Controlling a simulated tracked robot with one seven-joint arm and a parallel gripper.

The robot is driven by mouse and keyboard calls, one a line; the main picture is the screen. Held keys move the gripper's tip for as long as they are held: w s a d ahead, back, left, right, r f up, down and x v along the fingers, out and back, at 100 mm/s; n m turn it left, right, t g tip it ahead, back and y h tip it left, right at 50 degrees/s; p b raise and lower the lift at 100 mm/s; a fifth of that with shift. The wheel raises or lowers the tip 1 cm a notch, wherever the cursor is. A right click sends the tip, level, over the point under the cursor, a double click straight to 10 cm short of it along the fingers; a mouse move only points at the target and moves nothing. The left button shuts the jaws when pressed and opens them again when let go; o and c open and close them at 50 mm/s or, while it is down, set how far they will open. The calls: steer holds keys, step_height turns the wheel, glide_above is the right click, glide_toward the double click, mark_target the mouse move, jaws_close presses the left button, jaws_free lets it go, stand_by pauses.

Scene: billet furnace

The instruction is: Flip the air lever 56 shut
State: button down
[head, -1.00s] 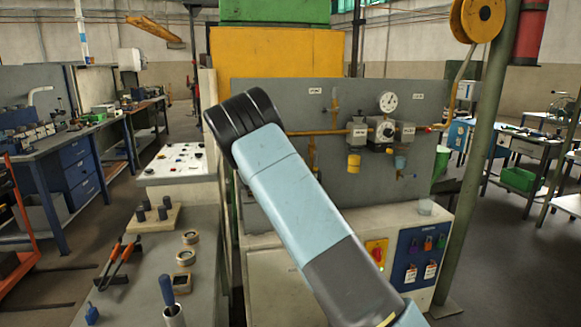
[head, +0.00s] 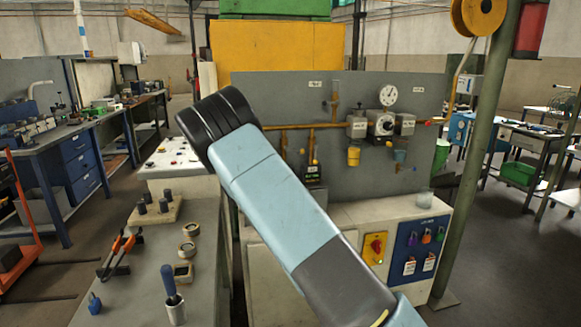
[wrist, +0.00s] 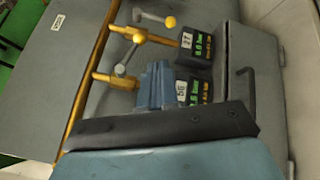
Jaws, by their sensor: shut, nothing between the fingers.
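In the wrist view, a black box marked 56 (wrist: 193,90) with a green display sits beside a yellow branch pipe (wrist: 103,77). A silver lever (wrist: 128,56) by this pipe slants up to a yellow knob (wrist: 138,38); it looks set across the pipe. My gripper (wrist: 157,72) shows as blue-grey ribbed fingers, shut and empty, in front of the pipe's end and beside the 56 box. I cannot tell whether it touches the lever. In the head view my arm hides the gripper and the lever.
A second box marked 27 (wrist: 196,43) and its lever (wrist: 153,18) lie just above in the wrist view. A grey cabinet with a handle (wrist: 251,90) is to the right. In the head view, a gauge (head: 388,95) and regulators (head: 381,125) are on the grey panel (head: 430,100).

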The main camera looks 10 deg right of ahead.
steer(key=shift+v, duration=2.2)
steer(key=shift+r, duration=0.1)
steer(key=shift+s, duration=0.1)
